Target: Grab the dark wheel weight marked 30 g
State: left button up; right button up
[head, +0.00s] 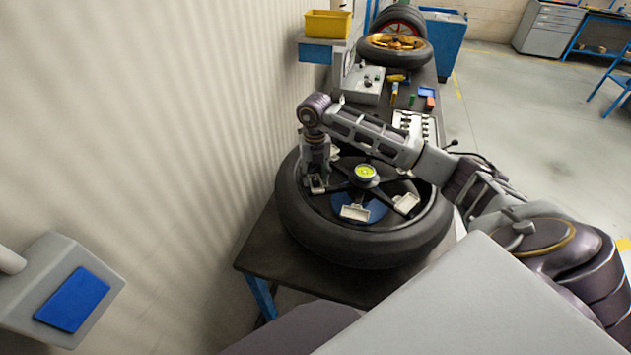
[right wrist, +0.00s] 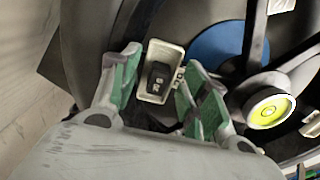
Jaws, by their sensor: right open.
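A small dark wheel weight (right wrist: 159,76) with a light marking, too small to read surely, lies in a pale tray (right wrist: 166,51) on the wheel. My right gripper (right wrist: 161,62) is open, its green-padded fingers on either side of the tray and apart from the weight. In the head view my right gripper (head: 317,187) points down over the left part of the wheel (head: 345,247) and hides the weight. My left gripper is not in view.
Other pale trays (head: 355,213) sit around the wheel's round yellow-green level (head: 365,171). The wheel lies on a dark bench (head: 262,262) beside the pale wall. Tools, a weight case (head: 415,126) and another wheel (head: 394,51) stand farther back.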

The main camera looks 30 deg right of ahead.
aim_at(315, 177)
jog(key=shift+c, duration=0.4)
jog(key=c, duration=0.9)
jog(key=shift+r, duration=0.1)
jog(key=shift+r+b, duration=0.65)
jog(key=shift+r, duration=4.3)
jog(key=shift+s+f, duration=0.1)
